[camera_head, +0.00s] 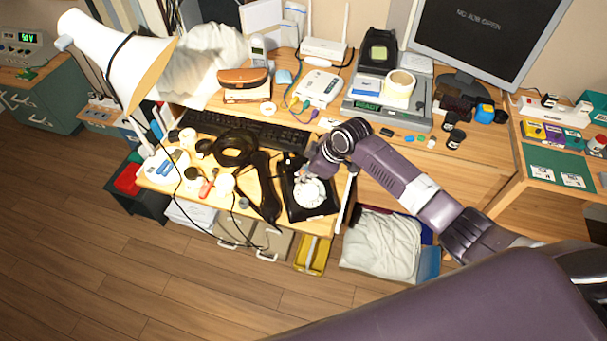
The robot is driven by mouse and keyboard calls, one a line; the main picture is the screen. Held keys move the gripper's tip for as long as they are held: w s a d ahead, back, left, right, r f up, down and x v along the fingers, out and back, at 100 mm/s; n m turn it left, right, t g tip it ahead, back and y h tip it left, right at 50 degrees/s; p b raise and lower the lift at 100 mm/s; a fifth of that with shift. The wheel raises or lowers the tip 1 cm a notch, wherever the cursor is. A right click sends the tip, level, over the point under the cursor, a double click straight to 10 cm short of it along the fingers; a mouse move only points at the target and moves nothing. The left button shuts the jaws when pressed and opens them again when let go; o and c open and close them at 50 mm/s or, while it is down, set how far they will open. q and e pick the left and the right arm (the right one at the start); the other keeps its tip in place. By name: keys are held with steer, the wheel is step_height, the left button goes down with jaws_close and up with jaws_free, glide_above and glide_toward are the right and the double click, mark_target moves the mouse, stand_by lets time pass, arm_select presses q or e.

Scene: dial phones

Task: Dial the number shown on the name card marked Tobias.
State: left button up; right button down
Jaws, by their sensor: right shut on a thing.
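A black rotary phone (297,209) with a white round dial (311,194) sits near the front edge of the desk. My right gripper (303,174) reaches down from the right to the upper left part of the dial. It is shut on the phone there; its fingertips are small and partly hidden, so the exact part is unclear. Two small white cards (542,177) lie on a green mat (540,156) at the right; any writing is too small to read. I see no readable name Tobias. My left gripper is not in view.
A black keyboard (275,132), a coiled black cable (234,147) and several small items crowd the desk left of the phone. A white lamp (113,50) stands over the left side. A grey device (406,112) and a monitor (485,32) stand behind.

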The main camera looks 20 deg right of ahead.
steer(key=shift+w+f, duration=0.15)
steer(key=shift+f, duration=0.2)
steer(key=shift+d, duration=0.1)
stand_by(0.4)
steer(key=shift+w+d+r, duration=0.1)
steer(key=shift+w+d, duration=0.05)
steer(key=shift+d, duration=0.35)
steer(key=shift+d, duration=0.6)
steer(key=shift+d, duration=0.1)
